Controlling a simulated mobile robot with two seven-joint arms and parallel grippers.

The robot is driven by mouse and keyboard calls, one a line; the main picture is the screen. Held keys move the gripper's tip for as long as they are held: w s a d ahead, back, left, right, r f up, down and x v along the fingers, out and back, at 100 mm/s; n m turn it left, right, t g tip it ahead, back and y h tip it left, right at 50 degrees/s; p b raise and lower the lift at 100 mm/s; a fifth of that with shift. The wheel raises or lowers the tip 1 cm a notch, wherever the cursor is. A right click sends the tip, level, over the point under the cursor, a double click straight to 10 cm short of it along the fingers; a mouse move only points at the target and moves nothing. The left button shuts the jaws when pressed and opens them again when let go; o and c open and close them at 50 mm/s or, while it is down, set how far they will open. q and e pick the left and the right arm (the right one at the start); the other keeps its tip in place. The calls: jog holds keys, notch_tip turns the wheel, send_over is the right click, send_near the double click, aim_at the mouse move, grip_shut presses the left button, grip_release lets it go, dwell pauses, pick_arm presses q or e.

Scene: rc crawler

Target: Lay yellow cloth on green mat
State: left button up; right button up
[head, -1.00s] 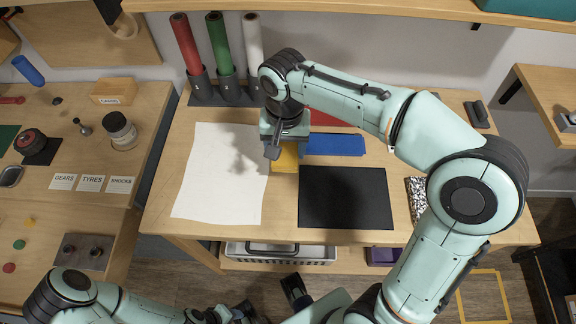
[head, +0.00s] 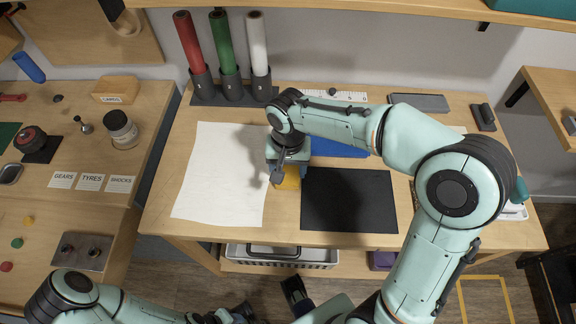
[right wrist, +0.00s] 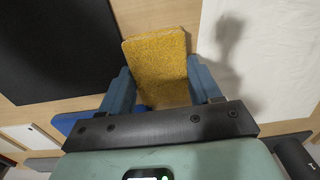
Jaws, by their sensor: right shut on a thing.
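The yellow cloth (head: 290,180) is a small flat rectangle under my right gripper (head: 284,172), between the white sheet and the black mat. In the right wrist view the yellow cloth (right wrist: 157,60) lies between the blue-grey fingers of my right gripper (right wrist: 162,84), which is shut on it. Its height above the table cannot be told. A dark green flat piece (head: 8,134) shows at the left edge on the side table; it may be the green mat, and no other green mat shows. My left gripper (head: 240,313) is partly in view at the bottom; its jaws are unclear.
A white sheet (head: 218,175) and a black mat (head: 350,200) lie on the table. A blue cloth (head: 340,148) is behind, partly under my right arm. Red, green and white rolls (head: 225,50) stand at the back left. A gap separates the side table (head: 100,215).

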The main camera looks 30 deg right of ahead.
aim_at(288, 170)
jog(key=o, duration=1)
jog(key=shift+f, duration=0.15)
jog(key=shift+o, duration=0.2)
jog(key=shift+r, duration=0.3)
jog(key=shift+o, duration=0.3)
notch_tip(288, 170, up, 11)
jog(key=p, duration=0.2)
jog(key=shift+r, duration=0.15)
jog(key=shift+o, duration=0.2)
jog(key=shift+r, duration=0.2)
notch_tip(288, 170, down, 12)
jog(key=b, duration=0.5)
jog(key=shift+f, duration=0.1)
